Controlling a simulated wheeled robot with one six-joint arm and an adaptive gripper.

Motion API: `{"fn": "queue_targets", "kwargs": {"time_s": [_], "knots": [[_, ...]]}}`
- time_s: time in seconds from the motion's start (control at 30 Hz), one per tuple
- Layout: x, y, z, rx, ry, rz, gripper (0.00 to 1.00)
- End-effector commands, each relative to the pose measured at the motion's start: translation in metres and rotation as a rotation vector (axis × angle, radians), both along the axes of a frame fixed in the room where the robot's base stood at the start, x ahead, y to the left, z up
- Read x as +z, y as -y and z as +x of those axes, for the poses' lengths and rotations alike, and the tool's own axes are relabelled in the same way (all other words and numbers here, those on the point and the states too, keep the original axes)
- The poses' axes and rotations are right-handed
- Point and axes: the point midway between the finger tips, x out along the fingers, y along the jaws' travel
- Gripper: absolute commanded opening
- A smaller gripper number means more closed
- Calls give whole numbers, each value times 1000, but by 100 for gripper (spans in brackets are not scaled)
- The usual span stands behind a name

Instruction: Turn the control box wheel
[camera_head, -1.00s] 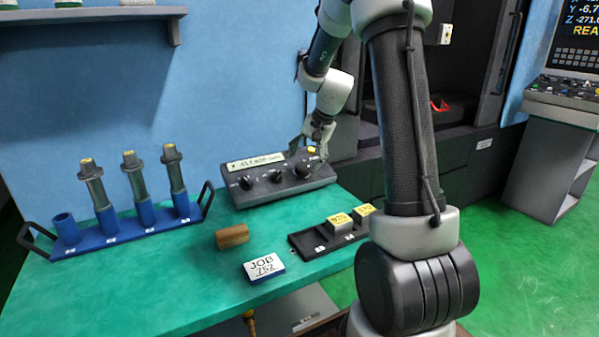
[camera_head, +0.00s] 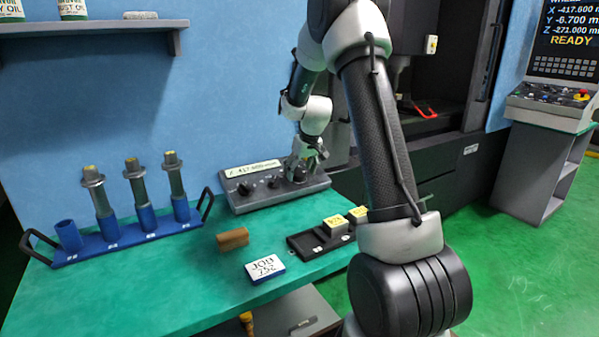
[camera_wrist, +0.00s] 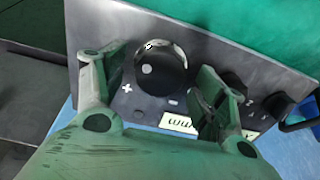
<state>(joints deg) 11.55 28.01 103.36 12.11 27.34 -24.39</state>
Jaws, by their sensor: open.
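The control box (camera_head: 290,193) is a dark grey sloped console at the back of the green bench. Its wheel is a large black round knob at the box's right end, partly covered by my gripper in the head view. In the wrist view the wheel (camera_wrist: 160,68) has a pale dot on its face, with plus and minus marks beside it. My gripper (camera_wrist: 150,72) is open, with one finger to each side of the wheel in that view. I cannot tell whether either finger touches it. In the head view my gripper (camera_head: 305,165) is over the box's right end.
A blue rack (camera_head: 120,236) with tool holders stands left. A brown block (camera_head: 233,238), a JOB card (camera_head: 265,268) and a black tray (camera_head: 308,247) lie in front. The bench's front left is clear.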

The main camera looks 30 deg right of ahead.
Motion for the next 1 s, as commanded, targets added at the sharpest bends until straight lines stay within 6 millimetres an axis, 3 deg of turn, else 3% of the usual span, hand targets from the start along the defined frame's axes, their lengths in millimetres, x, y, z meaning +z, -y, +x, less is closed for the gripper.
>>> {"fn": "queue_targets", "kwargs": {"time_s": [0.37,0.6,1.0], "knots": [[-7,0,3,-1,1,0,69],[-7,0,3,-1,1,0,25],[-7,0,3,-51,0,20,24]]}}
